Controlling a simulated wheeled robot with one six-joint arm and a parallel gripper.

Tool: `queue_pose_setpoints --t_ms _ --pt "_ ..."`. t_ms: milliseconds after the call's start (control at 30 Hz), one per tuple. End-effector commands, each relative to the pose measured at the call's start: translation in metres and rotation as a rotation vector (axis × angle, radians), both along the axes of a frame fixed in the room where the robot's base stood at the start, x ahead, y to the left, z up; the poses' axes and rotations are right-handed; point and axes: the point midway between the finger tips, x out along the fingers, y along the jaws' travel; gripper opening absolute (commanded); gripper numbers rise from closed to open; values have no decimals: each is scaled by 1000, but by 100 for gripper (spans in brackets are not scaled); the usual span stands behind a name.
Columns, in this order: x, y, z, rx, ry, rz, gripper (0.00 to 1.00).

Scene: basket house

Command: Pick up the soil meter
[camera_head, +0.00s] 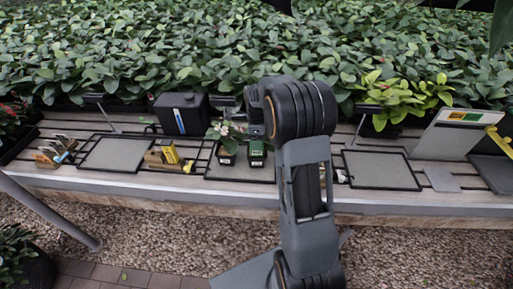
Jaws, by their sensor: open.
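I cannot tell for sure which item is the soil meter. A small dark green item with a pale label (257,151) stands on the middle tray, just left of my arm, and may be it. A yellow item (170,152) leans on tan blocks farther left. My own arm rises from the bottom middle and bends at a thick dark joint above the bench. The fingers of my gripper do not show, so its place relative to these items cannot be told. The arm hides part of the bench behind it.
Dense foliage (150,45) grows behind. Gravel (180,232) lies in front.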

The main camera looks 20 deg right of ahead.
Motion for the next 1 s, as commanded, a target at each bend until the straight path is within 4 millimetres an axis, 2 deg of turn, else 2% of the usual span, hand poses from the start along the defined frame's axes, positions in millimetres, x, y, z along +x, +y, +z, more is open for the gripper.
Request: queue_pose_setpoints --t_ms 300,667,1000 --pt "2 -2 -40 1 4 0 60" --pt "2 -2 -48 0 1 0 60" --pt "2 -2 -47 0 1 0 28"
